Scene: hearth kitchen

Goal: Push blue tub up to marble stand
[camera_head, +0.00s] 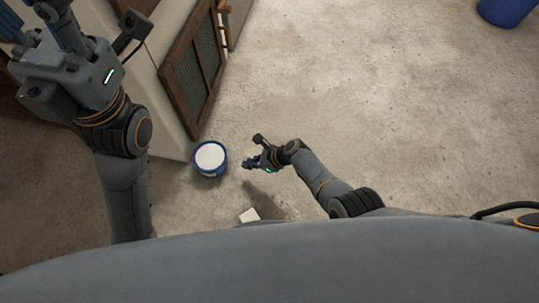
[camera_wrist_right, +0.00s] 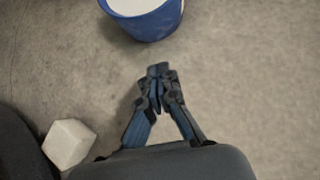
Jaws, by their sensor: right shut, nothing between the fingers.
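The blue tub (camera_head: 197,168) has a white top and stands upright on the floor near the corner of the pale wall. In the right wrist view the blue tub (camera_wrist_right: 154,25) is at the top edge, partly cut off. My right gripper (camera_head: 247,163) is low over the floor to the right of the tub, with a gap between them. Its fingers (camera_wrist_right: 158,70) are shut and empty. A small white block (camera_head: 249,215), which may be the marble stand, is on the floor below the gripper; the block (camera_wrist_right: 69,143) also shows at the lower left in the wrist view. My left gripper (camera_head: 12,30) is at the upper left, partly cut off.
A wooden cabinet door with a green panel (camera_head: 192,72) is set in the pale wall, behind the tub. Another blue container (camera_head: 506,10) is at the far upper right. The floor (camera_head: 380,90) between is clear.

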